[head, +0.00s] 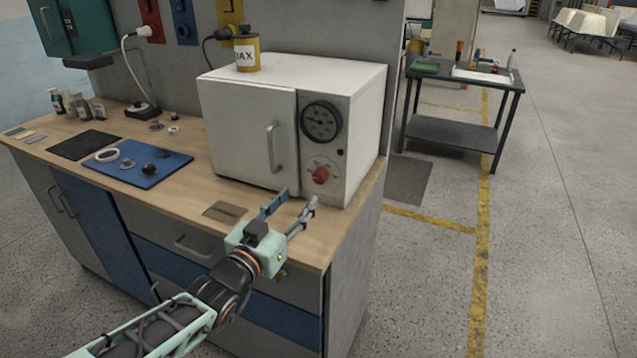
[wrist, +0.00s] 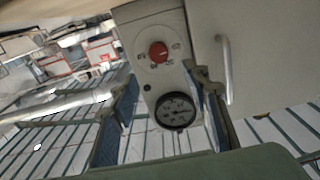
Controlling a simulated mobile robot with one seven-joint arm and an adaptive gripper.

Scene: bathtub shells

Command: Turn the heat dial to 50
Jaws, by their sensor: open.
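The heat dial, a red knob (head: 320,175), sits low on the right front panel of a white oven (head: 250,125). It also shows near the top of the wrist view (wrist: 158,52), with small scale marks around it too blurred to read. A round black gauge (head: 321,121) is above the knob; in the wrist view the gauge (wrist: 175,111) appears below it. My gripper (head: 299,199) is open and empty, in front of and a little below the knob, apart from it. In the wrist view its two fingers stand either side of the panel.
The oven door is shut, its handle (head: 272,148) left of the knob. A yellow can (head: 246,53) stands on the oven. A blue mat (head: 145,165) with small parts lies left on the wooden worktop (head: 190,185). A brown pad (head: 225,212) lies before the oven.

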